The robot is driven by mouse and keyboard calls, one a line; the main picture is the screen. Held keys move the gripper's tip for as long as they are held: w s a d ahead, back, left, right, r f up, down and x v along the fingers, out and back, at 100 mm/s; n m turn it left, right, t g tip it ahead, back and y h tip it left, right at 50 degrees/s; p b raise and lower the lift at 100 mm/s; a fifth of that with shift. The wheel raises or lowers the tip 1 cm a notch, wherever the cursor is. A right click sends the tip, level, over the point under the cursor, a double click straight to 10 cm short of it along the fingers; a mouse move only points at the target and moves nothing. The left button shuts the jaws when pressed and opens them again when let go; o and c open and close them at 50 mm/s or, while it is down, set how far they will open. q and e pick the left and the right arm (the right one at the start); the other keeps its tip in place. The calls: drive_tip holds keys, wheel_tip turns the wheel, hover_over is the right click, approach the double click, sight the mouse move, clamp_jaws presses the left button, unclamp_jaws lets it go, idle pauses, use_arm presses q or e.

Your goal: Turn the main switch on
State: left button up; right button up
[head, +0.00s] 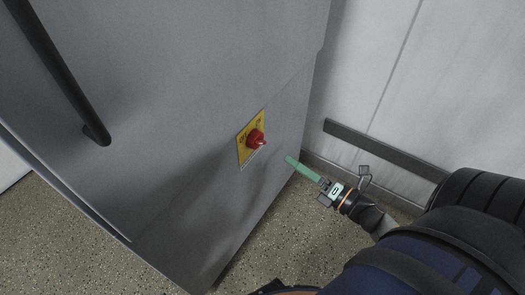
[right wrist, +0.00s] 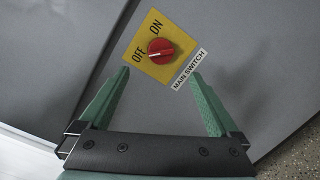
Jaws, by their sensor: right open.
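In the right wrist view the knob (right wrist: 160,51) sits between the words OFF and ON, above a white "MAIN SWITCH" label (right wrist: 189,69). A pale mark on the knob appears to lie toward the OFF side. My right gripper (head: 290,160) is just right of and below the switch in the head view. In the right wrist view its green fingers (right wrist: 160,73) are open and empty, with the knob ahead between them, apart from them. My left gripper is out of view.
The grey cabinet (head: 180,75) fills the left and has a long black handle (head: 62,65). A white wall with a dark rail (head: 375,147) stands behind my right arm. Speckled floor (head: 285,225) is clear between cabinet and wall.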

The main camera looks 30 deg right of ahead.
sight(263, 144)
drive_tip(key=shift+n+y, duration=0.3)
drive_tip(key=shift+n, duration=0.3)
drive_tip(key=x, duration=1.2)
drive_tip(key=shift+w+f, duration=0.2)
drive_tip(key=shift+d, duration=0.1)
